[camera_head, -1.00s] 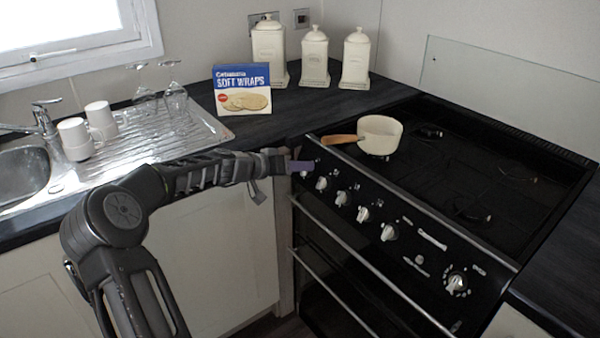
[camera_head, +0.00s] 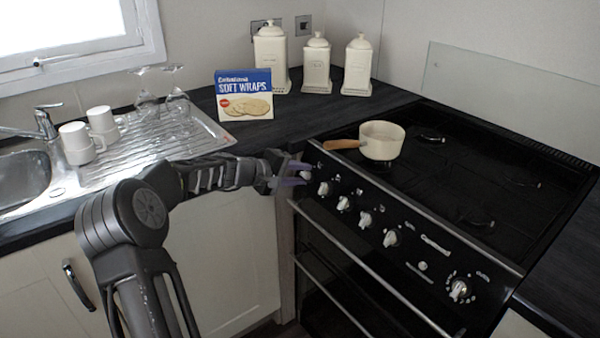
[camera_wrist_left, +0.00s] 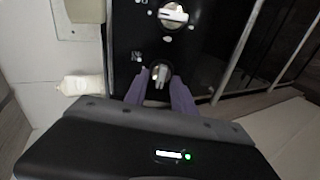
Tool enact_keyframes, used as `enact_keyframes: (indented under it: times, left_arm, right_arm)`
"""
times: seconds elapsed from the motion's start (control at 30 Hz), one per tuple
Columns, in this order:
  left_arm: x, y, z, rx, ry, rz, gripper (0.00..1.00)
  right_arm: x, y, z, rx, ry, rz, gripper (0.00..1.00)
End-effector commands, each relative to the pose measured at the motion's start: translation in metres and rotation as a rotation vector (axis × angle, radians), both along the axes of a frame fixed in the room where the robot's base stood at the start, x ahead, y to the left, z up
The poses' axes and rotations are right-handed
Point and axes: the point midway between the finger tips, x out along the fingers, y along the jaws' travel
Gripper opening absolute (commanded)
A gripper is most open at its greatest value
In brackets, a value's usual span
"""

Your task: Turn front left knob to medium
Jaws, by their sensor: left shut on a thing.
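The black stove front carries a row of cream knobs. The leftmost knob (camera_head: 305,175) is between the purple fingers of my left gripper (camera_head: 298,173), at the left end of the panel. In the left wrist view this knob (camera_wrist_left: 160,74) also sits between the two fingers (camera_wrist_left: 161,90), which are shut on it. The fingers hide part of it. Another knob (camera_wrist_left: 173,14) shows above it in that view. In the head view, the knob beside it (camera_head: 323,188) is free. My right gripper is not in view.
A cream saucepan (camera_head: 382,141) with a wooden handle stands on the hob (camera_head: 460,170) behind the knobs. A soft wraps box (camera_head: 244,95) and three canisters (camera_head: 316,65) stand on the counter. Cups and glasses stand on the drainer (camera_head: 205,135). An oven rail (camera_head: 350,255) runs below the panel.

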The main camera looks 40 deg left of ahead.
Motion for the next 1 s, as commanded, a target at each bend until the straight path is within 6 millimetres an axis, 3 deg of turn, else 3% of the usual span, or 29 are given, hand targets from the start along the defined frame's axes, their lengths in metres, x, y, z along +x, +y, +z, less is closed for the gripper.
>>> enact_keyframes:
  times: [0.6,1.0]
  left_arm:
    - [-0.002,0.0,-0.002,-0.464,0.14,0.226,0.0]
    - [-0.002,0.0,-0.004,-0.572,0.172,0.281,0.0]
  right_arm:
    - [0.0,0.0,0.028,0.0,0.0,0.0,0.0]
    - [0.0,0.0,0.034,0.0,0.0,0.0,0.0]
